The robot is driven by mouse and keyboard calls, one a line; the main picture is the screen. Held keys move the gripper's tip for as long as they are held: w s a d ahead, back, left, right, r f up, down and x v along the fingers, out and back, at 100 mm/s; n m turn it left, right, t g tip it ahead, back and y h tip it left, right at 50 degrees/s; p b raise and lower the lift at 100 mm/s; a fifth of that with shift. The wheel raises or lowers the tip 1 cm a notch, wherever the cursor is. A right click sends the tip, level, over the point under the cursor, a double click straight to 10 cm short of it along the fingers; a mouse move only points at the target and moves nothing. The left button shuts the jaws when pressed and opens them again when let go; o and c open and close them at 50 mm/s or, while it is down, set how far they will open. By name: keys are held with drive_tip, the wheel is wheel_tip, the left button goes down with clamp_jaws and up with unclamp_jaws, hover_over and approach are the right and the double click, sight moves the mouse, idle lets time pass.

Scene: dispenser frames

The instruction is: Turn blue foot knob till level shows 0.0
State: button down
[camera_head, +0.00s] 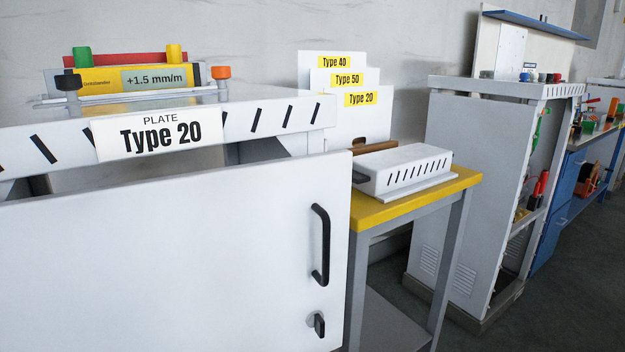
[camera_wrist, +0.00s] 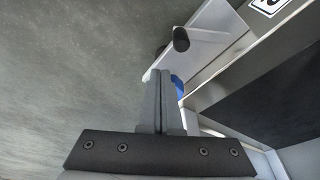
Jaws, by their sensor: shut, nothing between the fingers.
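The level (camera_head: 112,80) is a yellow device on the plate at upper left in the head view. Its display (camera_head: 154,79) reads +1.5 mm/m. In the wrist view my gripper (camera_wrist: 160,72) is shut and empty. A blue part (camera_wrist: 178,86), perhaps the blue knob, is mostly hidden just right of the fingertips. I cannot tell whether they touch.
A white cabinet door with a black handle (camera_head: 320,245) fills the front. A yellow-topped table (camera_head: 405,204) carries a white block (camera_head: 402,168). A tall grey cabinet (camera_head: 455,190) stands to the right. A black cylinder (camera_wrist: 181,39) sits beyond my fingers in the wrist view.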

drive_tip(key=shift+w, duration=0.15)
drive_tip(key=shift+a, duration=0.2)
drive_tip(key=shift+w+a, duration=0.45)
drive_tip(key=shift+a, duration=0.5)
drive_tip(key=shift+w, duration=0.3)
idle(0.3)
drive_tip(key=shift+a, duration=0.15)
drive_tip(key=shift+s+a, duration=0.2)
drive_tip(key=shift+s, duration=0.05)
wheel_tip(320, 180, up, 6)
drive_tip(key=p, duration=0.4)
drive_tip(key=shift+s, duration=0.2)
